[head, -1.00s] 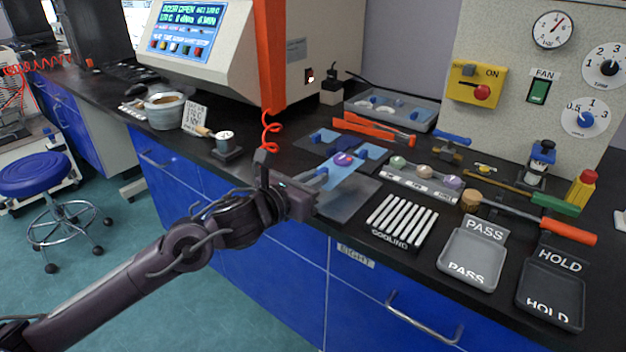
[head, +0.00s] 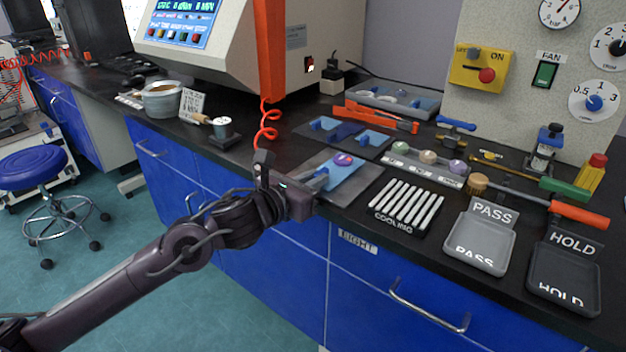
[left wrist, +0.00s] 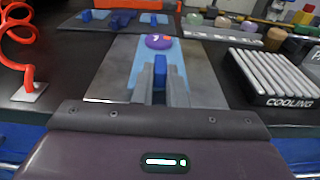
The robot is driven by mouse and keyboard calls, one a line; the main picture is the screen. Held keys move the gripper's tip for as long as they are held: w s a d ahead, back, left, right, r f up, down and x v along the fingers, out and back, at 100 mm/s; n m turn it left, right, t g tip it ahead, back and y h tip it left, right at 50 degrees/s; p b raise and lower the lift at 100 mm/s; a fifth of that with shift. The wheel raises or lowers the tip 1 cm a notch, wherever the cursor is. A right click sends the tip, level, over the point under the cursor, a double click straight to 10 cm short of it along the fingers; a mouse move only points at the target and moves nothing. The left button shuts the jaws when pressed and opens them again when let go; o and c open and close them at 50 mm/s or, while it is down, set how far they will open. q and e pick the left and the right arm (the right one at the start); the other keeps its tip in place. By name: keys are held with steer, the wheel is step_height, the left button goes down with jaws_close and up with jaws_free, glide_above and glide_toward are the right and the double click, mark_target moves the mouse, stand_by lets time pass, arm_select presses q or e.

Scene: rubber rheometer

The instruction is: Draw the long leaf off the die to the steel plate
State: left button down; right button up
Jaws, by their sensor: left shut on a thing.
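The long leaf (head: 349,178) is a light blue strip with a purple sample (head: 343,159) on its far end. It lies over the grey steel plate (head: 315,163), which shows bare on both sides in the left wrist view (left wrist: 203,80). My left gripper (left wrist: 160,84) is shut on the leaf's upright blue tab (left wrist: 160,66) at the near end. The die (head: 345,132) lies behind the plate, with a dark blue middle and light blue pieces with blue tabs on either side. The leaf appears clear of the dark middle. My right gripper is not in view.
The white-barred cooling rack (head: 408,205) stands right of the plate. A tray of coloured samples (head: 398,168) is behind it. A red coiled cord (head: 266,130) hangs left of the plate. PASS (head: 480,244) and HOLD (head: 565,275) trays are at the right.

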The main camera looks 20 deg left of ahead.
arm_select(q)
steer(key=shift+f, duration=0.1)
stand_by(0.3)
steer(key=c, duration=1.4)
jaws_free()
steer(key=shift+s+a+r+p, duration=0.35)
steer(key=shift+s+r, duration=0.4)
steer(key=shift+s, duration=0.25)
steer(key=shift+s+a+r+p, duration=0.1)
steer(key=shift+s+a+r, duration=0.15)
steer(key=shift+s+r, duration=0.25)
steer(key=shift+s+a+r+p, duration=0.1)
steer(key=shift+s+a+r, duration=0.2)
steer(key=shift+s, duration=0.45)
steer(key=shift+s+a+r+p, duration=0.1)
steer(key=shift+s+a+r, duration=0.05)
steer(key=shift+s+r, duration=0.4)
steer(key=shift+f, duration=0.1)
